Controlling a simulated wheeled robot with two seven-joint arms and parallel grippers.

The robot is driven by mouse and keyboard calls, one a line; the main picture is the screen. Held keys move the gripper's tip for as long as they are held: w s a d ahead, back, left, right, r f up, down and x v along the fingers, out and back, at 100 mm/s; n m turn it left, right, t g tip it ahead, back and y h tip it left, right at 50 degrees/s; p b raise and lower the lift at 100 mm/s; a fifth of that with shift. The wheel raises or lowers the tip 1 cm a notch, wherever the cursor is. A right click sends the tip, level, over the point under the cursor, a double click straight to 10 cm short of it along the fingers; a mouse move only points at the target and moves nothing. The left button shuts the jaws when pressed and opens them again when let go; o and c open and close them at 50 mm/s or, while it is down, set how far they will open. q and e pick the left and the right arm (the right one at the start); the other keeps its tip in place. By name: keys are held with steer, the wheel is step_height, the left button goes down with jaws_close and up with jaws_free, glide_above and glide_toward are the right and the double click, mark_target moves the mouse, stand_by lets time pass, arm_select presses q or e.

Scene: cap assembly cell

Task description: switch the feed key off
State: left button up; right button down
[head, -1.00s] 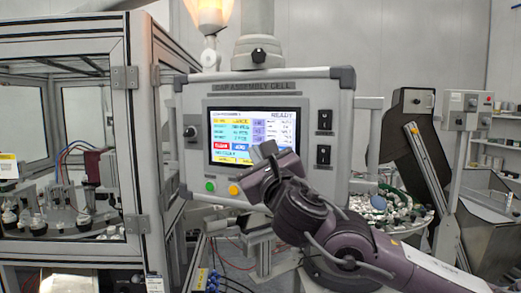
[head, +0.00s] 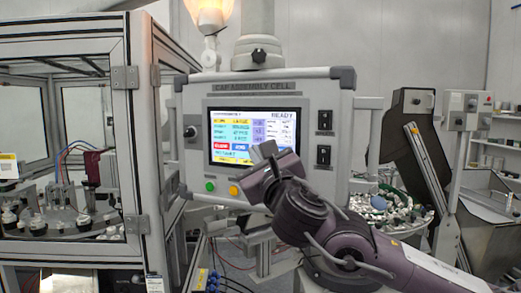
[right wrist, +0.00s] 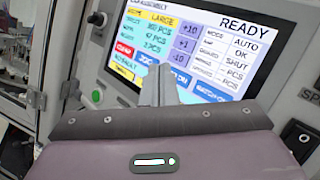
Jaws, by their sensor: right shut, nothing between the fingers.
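The control panel (head: 330,95) carries a lit screen (head: 252,125) that reads READY. Two dark switches sit right of the screen, an upper one (head: 324,120) and a lower one (head: 323,155). A dark round knob (head: 190,132) sits left of the screen. Their labels are too small to read, so I cannot tell which is the feed key. My right gripper (head: 264,150) is shut and empty, in front of the screen's lower part. In the right wrist view its closed fingers (right wrist: 163,86) overlap the screen (right wrist: 200,45). My left gripper is out of view.
A green button (head: 210,186) and a yellow button (head: 234,189) are below the screen. A glazed machine enclosure (head: 133,120) stands at left. A bowl of caps (head: 392,206) is behind my right arm. A grey post with a box (head: 466,110) stands at right.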

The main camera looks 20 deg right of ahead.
stand_by(0.8)
steer(key=shift+w+d+b, duration=0.2)
steer(key=shift+d+b, duration=0.05)
steer(key=shift+b, duration=0.15)
steer(key=shift+w, duration=0.1)
steer(key=shift+w+d, duration=0.15)
steer(key=shift+d, duration=0.05)
steer(key=shift+a, duration=0.1)
stand_by(0.3)
steer(key=shift+s+a+b, duration=0.4)
steer(key=shift+s+b, duration=0.1)
steer(key=shift+b, duration=0.05)
